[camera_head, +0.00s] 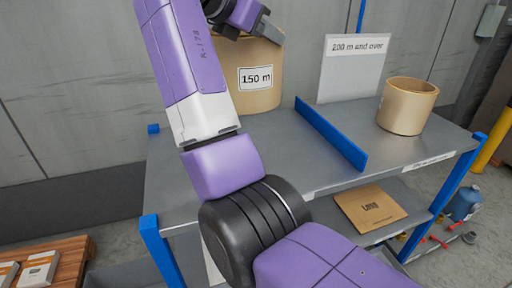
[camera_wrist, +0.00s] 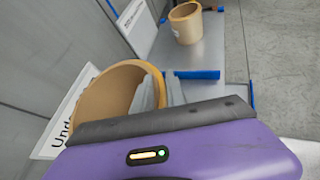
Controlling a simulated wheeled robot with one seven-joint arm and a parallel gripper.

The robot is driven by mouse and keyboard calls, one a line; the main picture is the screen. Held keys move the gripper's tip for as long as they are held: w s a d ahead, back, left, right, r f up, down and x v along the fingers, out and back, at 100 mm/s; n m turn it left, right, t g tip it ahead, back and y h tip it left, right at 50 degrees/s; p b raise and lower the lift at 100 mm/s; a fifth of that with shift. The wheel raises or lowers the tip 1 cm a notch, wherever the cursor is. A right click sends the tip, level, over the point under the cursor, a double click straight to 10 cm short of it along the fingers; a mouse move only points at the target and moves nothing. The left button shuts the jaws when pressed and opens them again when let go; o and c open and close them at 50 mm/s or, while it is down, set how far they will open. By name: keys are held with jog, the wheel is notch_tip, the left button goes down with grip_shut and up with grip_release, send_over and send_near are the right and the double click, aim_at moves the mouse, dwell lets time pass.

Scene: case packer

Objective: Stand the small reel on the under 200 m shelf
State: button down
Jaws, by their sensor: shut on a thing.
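The tan reel labelled 150 m (camera_head: 258,88) is upright at the back of the left section of the grey shelf (camera_head: 178,172). I cannot tell whether its base touches the shelf. My gripper (camera_head: 266,30) is shut on the reel's upper rim; the wrist view shows the fingers (camera_wrist: 160,92) gripping the wall of the reel (camera_wrist: 122,85). A white sign starting "Und" (camera_wrist: 68,118) stands beside the reel in the wrist view, partly hidden. My arm hides part of the shelf and reel in the head view.
A blue divider (camera_head: 330,133) splits the shelf. Right of it, another tan reel (camera_head: 405,107) stands near the "200 m and over" sign (camera_head: 352,72). A cardboard piece (camera_head: 370,208) lies on the lower shelf. Blue posts (camera_head: 160,250) edge the front.

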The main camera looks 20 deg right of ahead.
jog(key=shift+d+f, duration=0.1)
jog(key=shift+f, duration=0.05)
notch_tip(320, 180, down, 19)
jog(key=p, duration=0.1)
jog(key=shift+f, duration=0.15)
jog(key=c, duration=1.3)
grip_release()
jog(key=shift+f, duration=0.15)
jog(key=shift+c, duration=0.2)
jog(key=b+v, duration=0.1)
jog(key=v, duration=1.1)
